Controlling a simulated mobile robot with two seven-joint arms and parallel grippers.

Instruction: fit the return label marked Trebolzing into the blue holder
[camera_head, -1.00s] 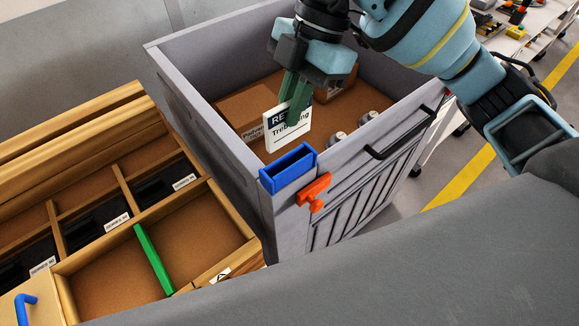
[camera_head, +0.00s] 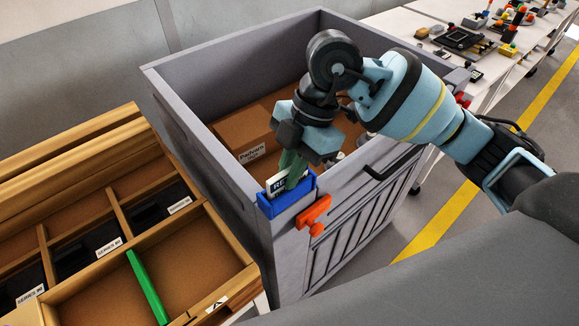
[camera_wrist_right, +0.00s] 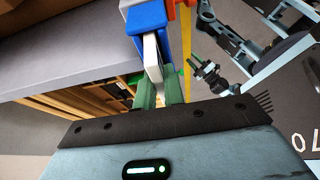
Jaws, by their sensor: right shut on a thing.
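The blue holder (camera_head: 284,203) is fixed on the near corner of the grey cart's rim. The white return label (camera_head: 277,185) with a dark band stands at the holder's opening, its lower part hidden behind the holder's front wall. Most of its print is covered by my gripper. My right gripper (camera_head: 293,172), with green fingers, is shut on the label just above the holder. In the right wrist view the label (camera_wrist_right: 152,57) is edge-on between the green fingers and reaches to the blue holder (camera_wrist_right: 147,20). I cannot tell whether it is fully seated.
The grey cart (camera_head: 213,150) holds cardboard boxes (camera_head: 248,135). An orange latch (camera_head: 314,215) sits right beside the holder. A wooden drawer (camera_head: 200,262) with a green divider (camera_head: 147,287) stands open at the left. Tables (camera_head: 440,30) with small parts stand at the back right.

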